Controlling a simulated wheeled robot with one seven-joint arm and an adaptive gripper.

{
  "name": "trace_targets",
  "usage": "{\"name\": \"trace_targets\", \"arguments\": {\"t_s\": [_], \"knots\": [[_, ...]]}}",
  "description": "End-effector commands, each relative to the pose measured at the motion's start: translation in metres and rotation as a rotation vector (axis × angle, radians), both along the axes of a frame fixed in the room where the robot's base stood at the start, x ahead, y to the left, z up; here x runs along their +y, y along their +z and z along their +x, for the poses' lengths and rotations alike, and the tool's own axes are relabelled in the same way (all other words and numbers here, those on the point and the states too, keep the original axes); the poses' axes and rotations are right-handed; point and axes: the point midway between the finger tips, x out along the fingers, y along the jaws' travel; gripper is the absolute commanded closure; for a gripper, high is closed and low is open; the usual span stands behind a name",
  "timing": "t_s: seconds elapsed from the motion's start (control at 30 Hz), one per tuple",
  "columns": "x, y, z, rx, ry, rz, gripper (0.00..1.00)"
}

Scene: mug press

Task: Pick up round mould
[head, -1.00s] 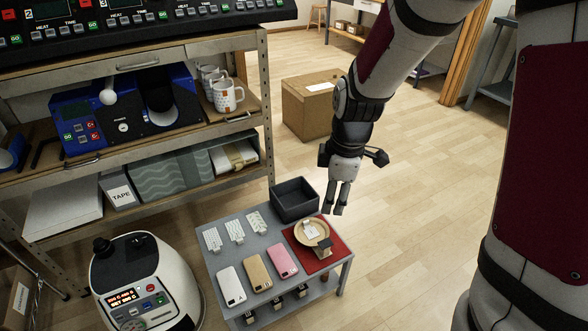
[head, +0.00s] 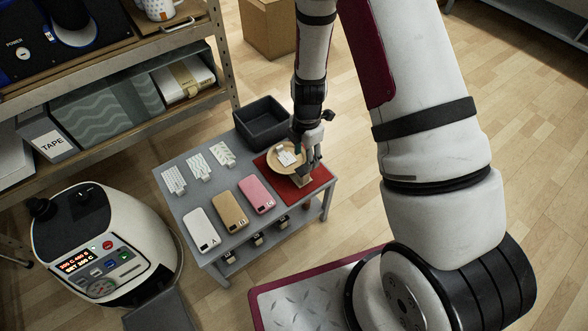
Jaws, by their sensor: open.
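A round tan piece (head: 272,162), which looks like the round mould, lies on the red mat (head: 312,188) at the right end of the small grey table. A small white printed item (head: 287,157) lies on it. My gripper (head: 311,169) is open, pointing down at the right side of the round piece. Its fingers overlap that side in the picture and hide part of it. I cannot tell whether they touch it.
A dark open bin (head: 262,125) stands behind the mat. White patterned pieces (head: 198,166) and white, tan and pink phone cases (head: 229,208) lie on the grey table (head: 172,200). A shelf stands behind left, a white machine (head: 110,235) front left.

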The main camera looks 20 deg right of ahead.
Motion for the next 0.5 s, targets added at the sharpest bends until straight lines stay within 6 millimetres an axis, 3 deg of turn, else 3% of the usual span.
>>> {"name": "trace_targets", "arguments": {"t_s": [0.1,0.27,0.5], "knots": [[0.0,-0.015,0.0,0.0,-0.001,0.0,0.53],[0.0,-0.023,0.0,0.0,-0.002,0.0,0.53],[0.001,-0.055,-0.002,0.001,-0.002,0.0,0.53]]}}
